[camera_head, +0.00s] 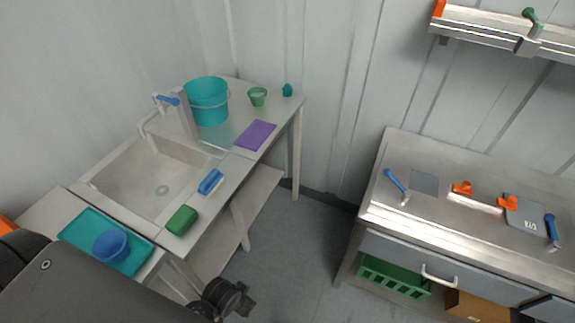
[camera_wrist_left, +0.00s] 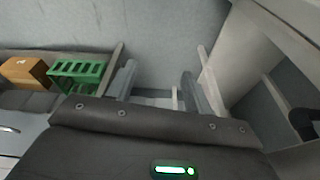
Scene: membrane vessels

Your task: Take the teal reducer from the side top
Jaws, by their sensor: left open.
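The teal reducer (camera_head: 287,90) is a small teal piece standing at the far right corner of the side top (camera_head: 275,103), close to the wall. My left gripper (camera_wrist_left: 158,88) is open in the left wrist view, with its two grey fingers apart and only floor and furniture legs beyond them. It is empty and far from the reducer, which is not in that view. In the head view my left fingers cannot be made out. My right gripper cannot be identified in either view.
Near the reducer are a green cup (camera_head: 257,96), a teal bucket (camera_head: 208,102) and a purple cloth (camera_head: 255,135). A sink (camera_head: 160,185), blue brush (camera_head: 211,181) and green sponge (camera_head: 182,220) are nearer. A steel workbench (camera_head: 440,215) stands right, with open floor (camera_head: 300,240) between.

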